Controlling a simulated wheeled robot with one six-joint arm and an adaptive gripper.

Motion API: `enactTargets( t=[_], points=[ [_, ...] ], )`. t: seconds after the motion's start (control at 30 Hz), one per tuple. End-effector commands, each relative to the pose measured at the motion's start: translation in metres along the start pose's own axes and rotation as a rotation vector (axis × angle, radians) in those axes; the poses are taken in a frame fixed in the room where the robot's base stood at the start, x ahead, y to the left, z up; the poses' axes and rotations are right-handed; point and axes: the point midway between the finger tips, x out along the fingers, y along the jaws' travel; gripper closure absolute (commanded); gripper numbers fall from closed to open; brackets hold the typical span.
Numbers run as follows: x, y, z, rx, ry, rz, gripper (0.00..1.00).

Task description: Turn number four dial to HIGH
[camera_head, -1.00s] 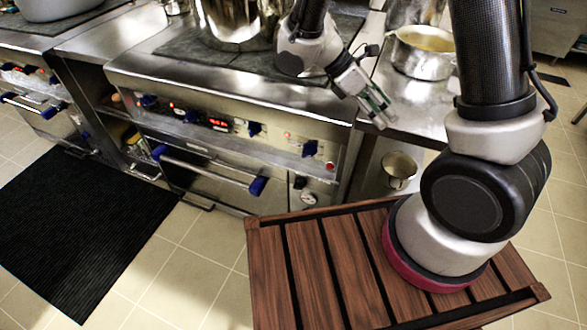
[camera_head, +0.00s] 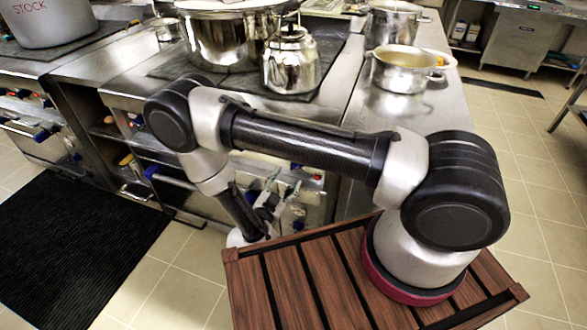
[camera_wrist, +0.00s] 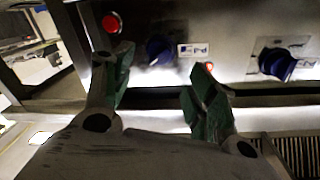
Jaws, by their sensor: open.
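The stove's control panel (camera_wrist: 235,30) fills the upper part of the wrist view and carries two blue dials. One blue dial (camera_wrist: 157,50) shows between my open fingertips, a little beyond them, with a small white label beside it. The other blue dial (camera_wrist: 277,63) is off to the right. The label numbers are too small to read, so I cannot tell which dial is number four. My gripper (camera_wrist: 165,78) is open and empty, its green pads apart. In the head view my gripper (camera_head: 282,188) is low in front of the stove, and my arm hides most of the panel.
Red lights (camera_wrist: 112,22) sit on the panel by the dials. A kettle (camera_head: 291,62) and a large pot (camera_head: 215,40) stand on the stove top. A smaller pot (camera_head: 402,70) is on the right counter. A dark mat (camera_head: 80,245) lies on the floor.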

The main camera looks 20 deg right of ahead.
Motion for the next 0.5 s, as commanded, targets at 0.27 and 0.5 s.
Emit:
enactTargets(
  t=[0.27,0.5],
  points=[
    [0.036,0.0,0.002,-0.024,-0.003,-0.004,0.43],
    [0.069,-0.001,0.002,-0.021,-0.003,-0.005,0.43]
  ],
)
